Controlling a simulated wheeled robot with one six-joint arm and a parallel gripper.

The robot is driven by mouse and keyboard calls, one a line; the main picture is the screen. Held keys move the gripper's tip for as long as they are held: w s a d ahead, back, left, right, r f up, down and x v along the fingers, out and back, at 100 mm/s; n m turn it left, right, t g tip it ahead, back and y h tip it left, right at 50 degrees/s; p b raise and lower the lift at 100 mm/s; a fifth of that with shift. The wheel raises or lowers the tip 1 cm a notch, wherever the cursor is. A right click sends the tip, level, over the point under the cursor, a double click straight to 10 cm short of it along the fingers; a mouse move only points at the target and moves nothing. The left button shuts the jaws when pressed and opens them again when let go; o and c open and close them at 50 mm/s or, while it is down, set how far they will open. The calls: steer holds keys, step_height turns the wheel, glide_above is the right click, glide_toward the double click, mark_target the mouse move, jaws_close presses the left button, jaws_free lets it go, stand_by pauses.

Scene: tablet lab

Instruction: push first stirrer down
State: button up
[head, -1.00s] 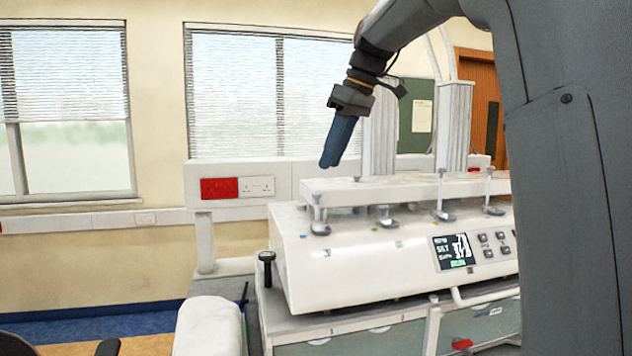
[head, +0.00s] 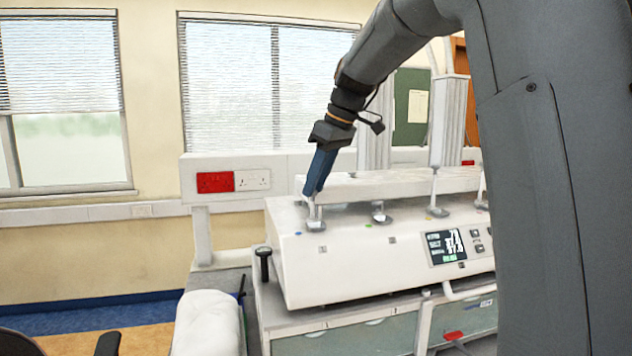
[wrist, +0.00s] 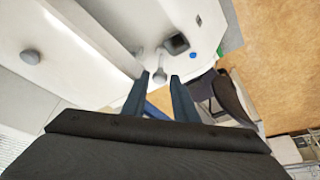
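The first stirrer (head: 316,223) is the leftmost one on the white tablet tester, a thin upright rod with a grey round base. My gripper (head: 312,194) is over the left end of the tester's raised bar, its blue fingers pointing down at this stirrer's top. In the wrist view, my gripper (wrist: 159,76) has its two fingers apart. The stirrer's round grey end (wrist: 160,77) shows in the gap between the fingertips, with clear space on both sides. I cannot tell whether any finger touches it. The fingers partly hide the stirrer's top in the head view.
More stirrers stand to the right, the closest being the second stirrer (head: 381,216). The tester (head: 350,272) has a display (head: 445,247) on its front. A black-handled post (head: 263,262) stands at its left corner. A red-and-white wall socket panel (head: 233,181) is behind.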

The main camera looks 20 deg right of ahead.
jaws_close()
steer(key=shift+f+b, duration=1.55)
steer(key=shift+f, duration=0.85)
steer(key=shift+s, duration=0.1)
steer(key=shift+o, duration=0.6)
jaws_free()
steer(key=b+v, duration=0.2)
steer(key=v, duration=0.6)
steer(key=shift+f, duration=0.1)
